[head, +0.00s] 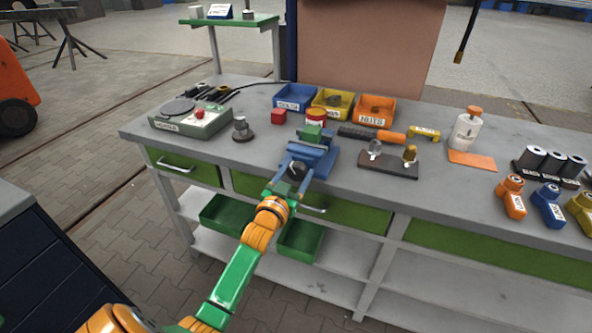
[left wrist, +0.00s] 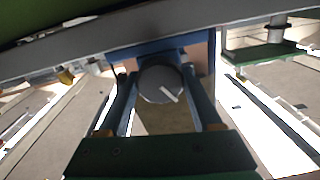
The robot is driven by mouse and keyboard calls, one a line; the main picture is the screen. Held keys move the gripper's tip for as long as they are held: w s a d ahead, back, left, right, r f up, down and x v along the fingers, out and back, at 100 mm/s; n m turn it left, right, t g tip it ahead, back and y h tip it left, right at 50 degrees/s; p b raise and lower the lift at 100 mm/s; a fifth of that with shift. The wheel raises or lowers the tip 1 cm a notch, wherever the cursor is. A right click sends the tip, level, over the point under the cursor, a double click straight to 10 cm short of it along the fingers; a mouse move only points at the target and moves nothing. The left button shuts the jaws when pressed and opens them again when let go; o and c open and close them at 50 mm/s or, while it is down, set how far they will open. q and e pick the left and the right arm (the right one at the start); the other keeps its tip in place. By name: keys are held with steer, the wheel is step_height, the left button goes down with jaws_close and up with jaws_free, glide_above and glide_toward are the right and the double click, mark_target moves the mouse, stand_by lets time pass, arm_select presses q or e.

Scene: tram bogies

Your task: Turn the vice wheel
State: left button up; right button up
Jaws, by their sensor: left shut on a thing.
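The blue vice (head: 318,158) stands at the front edge of the grey workbench, with a green block (head: 313,132) at its top. Its dark round wheel (head: 297,169) faces the front and is partly covered by my gripper. In the left wrist view the wheel (left wrist: 160,84) is a dark grey disc with a white mark pointing to the lower right. My left gripper (head: 291,179) reaches it from the front and is shut on it. In the left wrist view the fingers (left wrist: 162,92) lie one on each side of the wheel. My right gripper is not in view.
Blue, yellow and orange bins (head: 373,111) stand behind the vice. A green control box (head: 191,120) and a small metal item (head: 242,130) are to its left. A dark stand with two bulb-like pieces (head: 388,166) is close on the right. Green drawers (head: 352,213) lie below.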

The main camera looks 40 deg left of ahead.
arm_select(q)
steer(key=shift+m, duration=0.9)
steer(key=o, duration=1.4)
steer(key=v, duration=0.7)
steer(key=shift+f, duration=0.1)
